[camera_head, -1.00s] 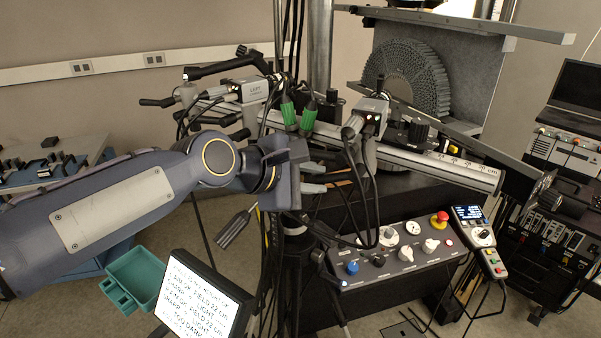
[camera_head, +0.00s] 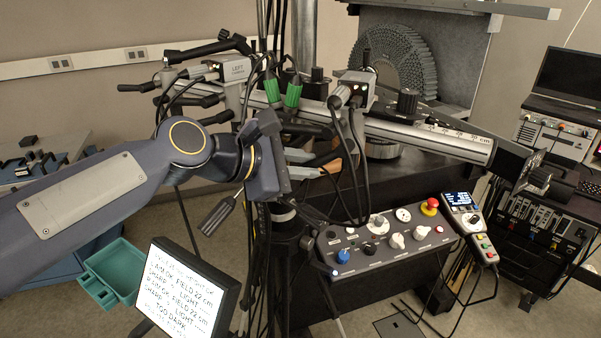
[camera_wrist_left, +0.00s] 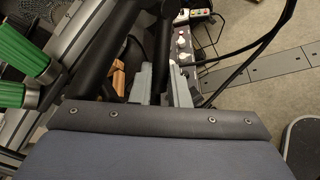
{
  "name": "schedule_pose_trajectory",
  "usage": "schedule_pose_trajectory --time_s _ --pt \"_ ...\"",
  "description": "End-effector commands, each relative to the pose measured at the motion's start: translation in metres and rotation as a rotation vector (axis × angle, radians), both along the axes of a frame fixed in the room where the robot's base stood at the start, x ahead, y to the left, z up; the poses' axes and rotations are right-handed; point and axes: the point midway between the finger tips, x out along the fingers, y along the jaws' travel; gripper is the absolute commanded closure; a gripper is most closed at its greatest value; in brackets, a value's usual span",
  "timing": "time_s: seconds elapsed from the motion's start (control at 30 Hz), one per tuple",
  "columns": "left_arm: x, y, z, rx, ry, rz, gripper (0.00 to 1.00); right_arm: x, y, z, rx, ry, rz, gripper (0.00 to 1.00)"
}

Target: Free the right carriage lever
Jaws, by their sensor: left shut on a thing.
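The right carriage (camera_head: 356,90), a grey box with lit dots, sits on the silver graduated rail (camera_head: 430,138); black cables hang in front of it. My left gripper (camera_head: 318,162) is below the rail, left of these cables. Its pale grey fingers are shut on a dark bar-like lever (camera_wrist_left: 162,50), which shows between the fingertips in the left wrist view (camera_wrist_left: 160,85). The lever's joint to the carriage is hidden by cables and the rail. The left carriage (camera_head: 237,70) sits further left with green-capped knobs (camera_head: 292,95) beside it. My right gripper is not in view.
A control box (camera_head: 385,240) with knobs and a red stop button (camera_head: 430,206) stands below the rail. A lit note screen (camera_head: 185,290) and a teal bin (camera_head: 115,270) are at the lower left. Loose cables (camera_head: 360,170) hang close to the gripper.

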Motion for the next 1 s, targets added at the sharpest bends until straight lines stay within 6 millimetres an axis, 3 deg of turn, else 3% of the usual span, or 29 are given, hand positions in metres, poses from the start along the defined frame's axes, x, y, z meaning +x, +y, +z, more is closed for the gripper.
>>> schedule_pose_trajectory --time_s 0.07,0.43,0.8,1.0 --pt "0.000 -0.001 -0.006 -0.028 0.016 -0.001 1.00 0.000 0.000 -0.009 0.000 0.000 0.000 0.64" --pt "-0.001 -0.002 -0.005 -0.049 0.029 -0.002 1.00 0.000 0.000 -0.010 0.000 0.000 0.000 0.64" --pt "-0.006 -0.010 -0.021 -0.261 0.141 -0.001 1.00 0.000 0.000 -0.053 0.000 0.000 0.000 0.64" --pt "-0.007 -0.012 -0.019 -0.309 0.169 -0.002 1.00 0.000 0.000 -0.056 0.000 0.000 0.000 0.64"
